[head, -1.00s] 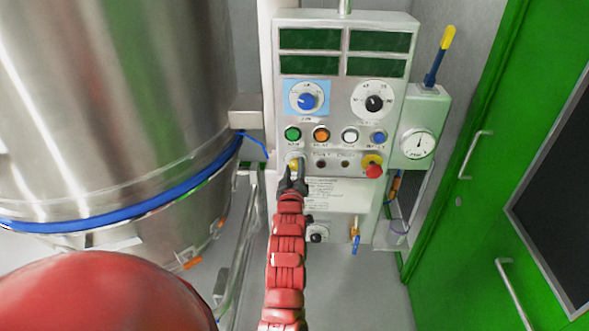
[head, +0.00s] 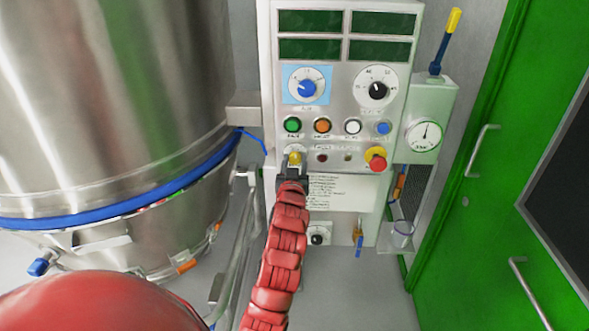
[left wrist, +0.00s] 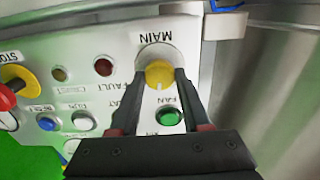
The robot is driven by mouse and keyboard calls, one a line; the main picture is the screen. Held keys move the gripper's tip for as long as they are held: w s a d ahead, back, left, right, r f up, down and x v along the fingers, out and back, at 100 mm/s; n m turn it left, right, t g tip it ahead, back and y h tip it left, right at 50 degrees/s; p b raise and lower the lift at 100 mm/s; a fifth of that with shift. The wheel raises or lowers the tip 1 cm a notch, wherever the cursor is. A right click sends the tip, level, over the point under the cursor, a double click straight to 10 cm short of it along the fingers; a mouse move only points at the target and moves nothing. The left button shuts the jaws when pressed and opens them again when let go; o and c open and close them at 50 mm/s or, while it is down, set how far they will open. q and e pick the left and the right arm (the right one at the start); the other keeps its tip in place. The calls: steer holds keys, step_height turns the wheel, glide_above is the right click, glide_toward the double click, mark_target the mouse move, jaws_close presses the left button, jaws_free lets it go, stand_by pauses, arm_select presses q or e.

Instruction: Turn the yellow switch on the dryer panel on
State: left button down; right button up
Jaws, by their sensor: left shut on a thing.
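The yellow switch (head: 295,158) sits at the lower left of the grey dryer panel (head: 335,100), below the green button. In the left wrist view the yellow switch (left wrist: 160,73) shows as a round knob on a light disc under the label MAIN, seen upside down. My left gripper (head: 293,168) is at the switch, and in the wrist view its two dark fingers (left wrist: 161,80) stand one on each side of the yellow knob, shut on it. My right gripper is not in view.
Green, orange, white and blue buttons (head: 322,125) sit above the switch. A red emergency stop (head: 377,163) is to the right. A large steel vessel (head: 110,90) stands at left, and a green door (head: 470,200) at right. A gauge box (head: 425,112) is beside the panel.

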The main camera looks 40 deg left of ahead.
arm_select(q)
steer(key=shift+m+b, duration=0.5)
steer(key=shift+m, duration=1.6)
steer(key=shift+c, duration=1.8)
jaws_free()
